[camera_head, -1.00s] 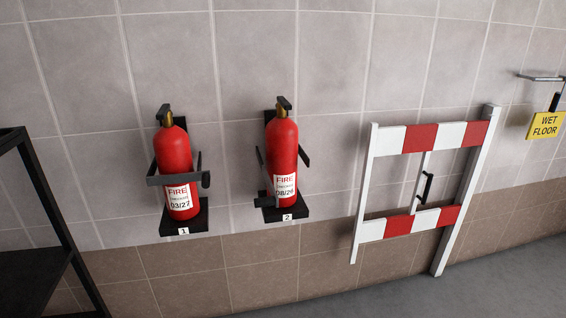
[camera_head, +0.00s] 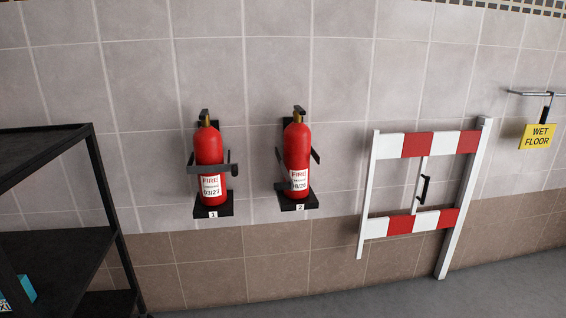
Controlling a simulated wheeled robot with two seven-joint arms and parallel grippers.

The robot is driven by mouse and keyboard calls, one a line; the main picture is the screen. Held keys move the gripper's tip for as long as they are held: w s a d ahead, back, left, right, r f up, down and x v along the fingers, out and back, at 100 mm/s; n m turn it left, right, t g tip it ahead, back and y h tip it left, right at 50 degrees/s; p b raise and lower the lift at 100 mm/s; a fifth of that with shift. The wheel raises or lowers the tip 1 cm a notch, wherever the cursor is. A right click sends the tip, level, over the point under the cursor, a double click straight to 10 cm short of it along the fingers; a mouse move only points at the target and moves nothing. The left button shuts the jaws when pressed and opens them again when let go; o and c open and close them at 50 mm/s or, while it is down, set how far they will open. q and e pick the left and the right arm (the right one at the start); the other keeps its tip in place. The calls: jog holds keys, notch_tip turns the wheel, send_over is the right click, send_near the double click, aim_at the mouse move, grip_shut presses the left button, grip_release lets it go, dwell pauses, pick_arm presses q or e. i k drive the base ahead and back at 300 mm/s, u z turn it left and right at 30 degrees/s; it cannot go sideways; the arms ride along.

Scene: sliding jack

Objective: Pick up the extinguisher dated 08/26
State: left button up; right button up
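Two red extinguishers stand upright in black wall brackets on the tiled wall. The right extinguisher (camera_head: 297,150) sits on the shelf marked 2. Its date is hard to read now; in the earlier frame it reads 08/26. Its bracket (camera_head: 299,203) has arms that stand open at the sides. The left extinguisher (camera_head: 209,150) sits on the shelf marked 1 and its label reads 03/27. A black strap (camera_head: 206,169) closes across its front. Neither of my grippers is in view.
A red and white striped barrier (camera_head: 418,145) stands on the right by the wall. A yellow wet floor sign (camera_head: 538,136) hangs at far right. A black shelf rack (camera_head: 75,240) stands at left, with a blue item (camera_head: 26,290) low on it. The wall before both extinguishers is unobstructed.

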aim_at(296, 136)
jog(key=u, duration=0.65)
jog(key=i, duration=0.85)
jog(key=u, duration=0.4)
